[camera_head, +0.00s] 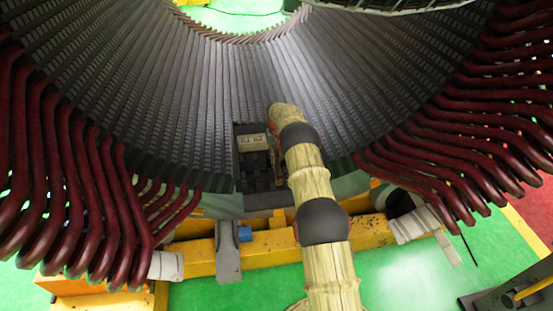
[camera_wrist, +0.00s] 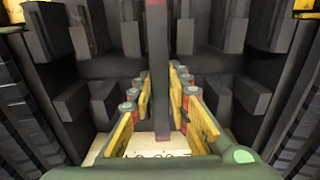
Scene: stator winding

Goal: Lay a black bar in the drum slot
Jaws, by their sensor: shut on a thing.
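The drum (camera_head: 150,85) is a large grey ribbed curve across the head view, lined with narrow slots. My gripper (camera_wrist: 160,88) has yellow finger pads on both sides of a thin dark bar (camera_wrist: 161,110) and is shut on it. The bar runs up the middle of the wrist view and looks reddish at its top.
Dark red curved bars (camera_head: 75,190) fan out at the left, and more (camera_head: 465,150) at the right. Dark blocks (camera_wrist: 75,103) stand close on both sides of my fingers. A yellow frame (camera_head: 265,245) crosses below the drum. Green floor (camera_head: 420,275) is open at the lower right.

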